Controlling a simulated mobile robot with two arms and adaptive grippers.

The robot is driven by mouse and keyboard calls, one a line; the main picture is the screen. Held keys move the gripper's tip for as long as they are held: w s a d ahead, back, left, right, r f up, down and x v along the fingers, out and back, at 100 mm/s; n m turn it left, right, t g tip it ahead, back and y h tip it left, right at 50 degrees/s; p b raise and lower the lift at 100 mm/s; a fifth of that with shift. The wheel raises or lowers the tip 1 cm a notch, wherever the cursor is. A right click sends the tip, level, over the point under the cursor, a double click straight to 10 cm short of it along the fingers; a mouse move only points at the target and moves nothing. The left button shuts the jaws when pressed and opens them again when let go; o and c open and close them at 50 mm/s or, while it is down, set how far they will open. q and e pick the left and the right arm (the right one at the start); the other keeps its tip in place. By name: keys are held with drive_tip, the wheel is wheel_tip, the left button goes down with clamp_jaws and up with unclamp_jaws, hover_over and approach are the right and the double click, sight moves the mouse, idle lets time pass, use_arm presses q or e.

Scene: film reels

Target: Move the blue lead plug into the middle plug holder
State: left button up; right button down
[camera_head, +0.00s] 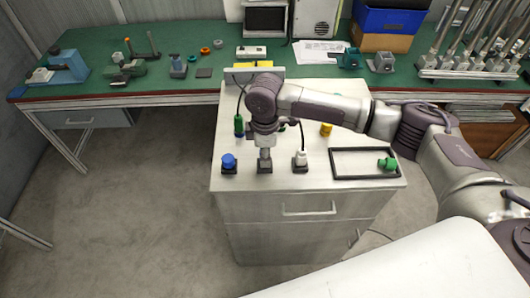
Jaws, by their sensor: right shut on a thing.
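Three small dark plug holders stand in a row along the front of the white cabinet top. My right gripper (265,156) points straight down at the middle plug holder (265,169). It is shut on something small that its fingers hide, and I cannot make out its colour. A blue piece (228,160) sits upright on the left holder (229,170). A white plug (301,156) with a dark lead stands in the right holder (300,167). I cannot tell whether the held thing touches the middle holder. My left gripper is out of view.
A black-rimmed tray (334,165) holds a green piece (387,163). A green plug (239,127) and a yellow piece (326,129) are farther back on the cabinet. My right arm crosses above the cabinet's back part. A green workbench (150,80) with tools runs behind.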

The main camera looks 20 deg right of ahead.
drive_tip(key=shift+r, duration=0.1)
drive_tip(key=shift+f, duration=0.65)
idle(0.3)
drive_tip(key=c, duration=1.2)
unclamp_jaws()
drive_tip(key=shift+r, duration=0.1)
wheel_tip(320, 180, up, 9)
drive_tip(key=p, duration=0.9)
drive_tip(key=shift+f, duration=0.2)
drive_tip(key=shift+r+p, duration=0.7)
drive_tip(key=shift+r, duration=0.45)
